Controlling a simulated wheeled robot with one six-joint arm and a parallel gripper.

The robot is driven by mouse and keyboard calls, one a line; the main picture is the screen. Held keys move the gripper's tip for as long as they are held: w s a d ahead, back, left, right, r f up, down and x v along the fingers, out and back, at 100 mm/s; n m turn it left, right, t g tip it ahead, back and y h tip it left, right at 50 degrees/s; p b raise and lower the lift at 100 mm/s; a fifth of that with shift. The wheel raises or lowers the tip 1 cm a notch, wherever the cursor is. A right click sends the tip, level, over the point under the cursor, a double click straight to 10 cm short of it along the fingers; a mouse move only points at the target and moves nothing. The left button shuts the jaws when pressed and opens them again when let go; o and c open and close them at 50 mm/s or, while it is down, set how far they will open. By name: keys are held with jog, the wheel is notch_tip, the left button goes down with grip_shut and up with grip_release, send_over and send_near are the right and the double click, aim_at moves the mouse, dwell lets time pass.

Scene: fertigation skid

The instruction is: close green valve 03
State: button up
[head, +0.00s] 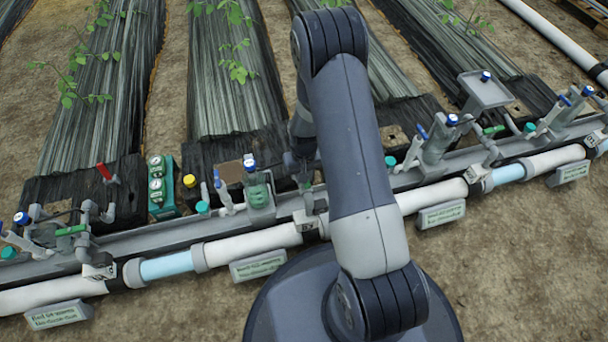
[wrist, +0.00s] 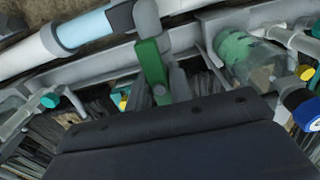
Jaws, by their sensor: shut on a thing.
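A green valve lever (head: 304,182) sits on a grey fitting above the middle of the pipe, beside my arm. A pale number tag below it cannot be read clearly. In the wrist view the lever (wrist: 149,62) stands lengthwise in the picture, its upper end by the pipe. My gripper (wrist: 160,92) is shut on the lower part of this lever. In the head view my gripper (head: 302,160) is mostly hidden by my own dark arm links.
Other green levers are at the left (head: 72,230) and right (head: 494,131). A clear green-tinted bottle (wrist: 244,55) with a blue-capped fitting stands close beside my gripper. A green gauge box (head: 161,186) is further left.

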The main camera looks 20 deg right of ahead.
grip_shut()
jog(key=m, duration=0.5)
jog(key=shift+b, duration=0.3)
jog(key=m, duration=0.4)
jog(key=shift+m, duration=0.3)
jog(key=m, duration=0.5)
jog(key=shift+b, duration=0.4)
jog(key=m, duration=0.4)
jog(key=shift+m, duration=0.4)
jog(key=o, duration=0.8)
grip_release()
